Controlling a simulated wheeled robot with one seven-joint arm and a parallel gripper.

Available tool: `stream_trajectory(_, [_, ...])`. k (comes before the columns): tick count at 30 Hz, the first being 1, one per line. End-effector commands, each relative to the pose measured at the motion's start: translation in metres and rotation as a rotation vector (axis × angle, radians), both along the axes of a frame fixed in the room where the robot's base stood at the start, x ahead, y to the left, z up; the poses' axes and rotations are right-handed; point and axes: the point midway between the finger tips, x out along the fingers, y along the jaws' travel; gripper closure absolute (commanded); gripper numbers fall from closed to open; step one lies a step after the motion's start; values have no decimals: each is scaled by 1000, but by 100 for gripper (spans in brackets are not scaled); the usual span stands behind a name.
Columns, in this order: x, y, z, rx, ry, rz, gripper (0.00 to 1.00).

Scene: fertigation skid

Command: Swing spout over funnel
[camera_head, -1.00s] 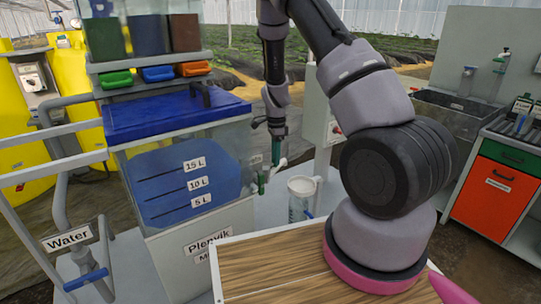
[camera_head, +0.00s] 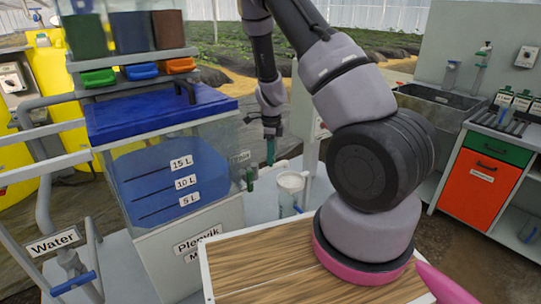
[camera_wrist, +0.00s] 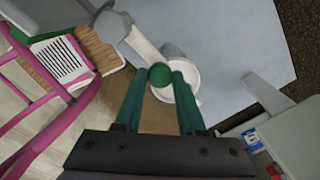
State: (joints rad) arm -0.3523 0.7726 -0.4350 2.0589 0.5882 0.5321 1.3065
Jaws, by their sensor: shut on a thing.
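My gripper (camera_head: 270,152) points down beside the tank's outlet. In the wrist view its green fingers (camera_wrist: 160,92) are shut on a round green knob (camera_wrist: 160,75). The knob sits on the pale spout (camera_wrist: 143,47), a straight bar running from the upper left. The white funnel (camera_wrist: 194,80) lies below, and the spout overlaps it in this view. In the head view the spout (camera_head: 280,165) ends just above and left of the funnel (camera_head: 292,181), which sits on a clear vessel (camera_head: 288,203). Exact alignment over the funnel's middle cannot be told.
The tank (camera_head: 160,180) with blue liquid and a blue lid stands left of the spout. A wooden-topped surface (camera_head: 290,265) lies in front under my arm. A grey sink (camera_head: 440,100) and orange-door cabinet (camera_head: 480,188) stand at the right.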

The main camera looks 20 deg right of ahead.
Motion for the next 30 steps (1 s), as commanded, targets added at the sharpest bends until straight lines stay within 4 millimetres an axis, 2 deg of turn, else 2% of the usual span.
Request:
stream_trajectory(8, [-3,-1,0,1,6,-5,100])
stream_trajectory(9, [-3,-1,-1,1,6,-5,57])
stream_trajectory(11, [-3,-1,-1,1,6,-5,34])
stream_trajectory(12, [-3,-1,-1,1,6,-5,31])
stream_trajectory(23, [-2,0,4,1,3,-2,31])
stream_trajectory(26, [-1,0,17,0,1,-1,31])
stream_trajectory(30, [-1,1,45,1,0,0,31])
